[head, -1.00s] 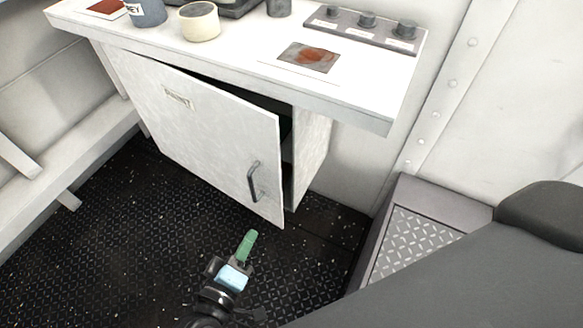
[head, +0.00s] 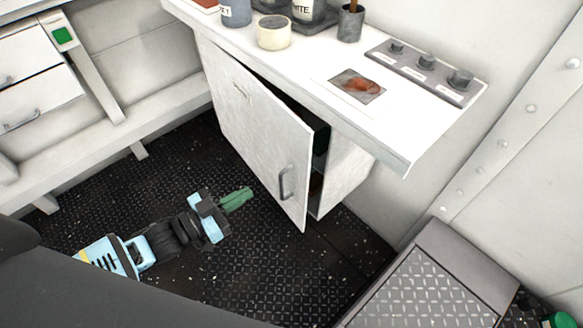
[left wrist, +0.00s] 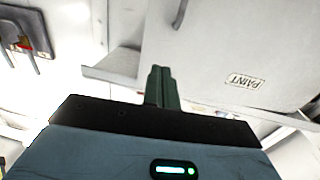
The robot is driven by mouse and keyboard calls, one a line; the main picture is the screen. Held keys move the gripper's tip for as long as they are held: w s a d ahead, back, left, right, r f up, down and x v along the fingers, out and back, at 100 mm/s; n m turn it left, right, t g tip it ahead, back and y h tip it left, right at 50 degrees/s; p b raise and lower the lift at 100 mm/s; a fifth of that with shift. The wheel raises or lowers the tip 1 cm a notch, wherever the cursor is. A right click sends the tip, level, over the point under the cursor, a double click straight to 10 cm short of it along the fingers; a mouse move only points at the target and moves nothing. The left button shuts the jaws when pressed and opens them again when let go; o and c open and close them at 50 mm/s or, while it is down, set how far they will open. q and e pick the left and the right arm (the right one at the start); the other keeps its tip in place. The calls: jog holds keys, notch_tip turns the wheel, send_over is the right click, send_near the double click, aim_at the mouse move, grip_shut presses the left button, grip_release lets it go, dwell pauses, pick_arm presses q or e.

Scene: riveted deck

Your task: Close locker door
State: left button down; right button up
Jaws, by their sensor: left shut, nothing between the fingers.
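The locker door (head: 255,140) is a pale panel with a dark bar handle (head: 287,183) near its free right edge. It stands partly open, with a dark gap between it and the locker's side wall (head: 345,179). My left gripper (head: 243,198) is shut and empty, low in front of the door and apart from it, left of the handle. In the left wrist view my green fingers (left wrist: 162,88) are together, and the door (left wrist: 225,50) shows with its PAINT label (left wrist: 244,81). My right gripper is not in view.
The white counter (head: 330,112) above the locker overhangs the door. It carries a cream pot (head: 273,33), a stained card (head: 357,86) and a knob panel (head: 425,67). A metal-topped step (head: 425,290) stands at right. Dark deck lies open before the door.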

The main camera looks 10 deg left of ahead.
aim_at(298, 163)
pick_arm(q)
jog(key=x, duration=1.3)
jog(key=shift+w+d, duration=0.1)
jog(key=shift+d, duration=0.05)
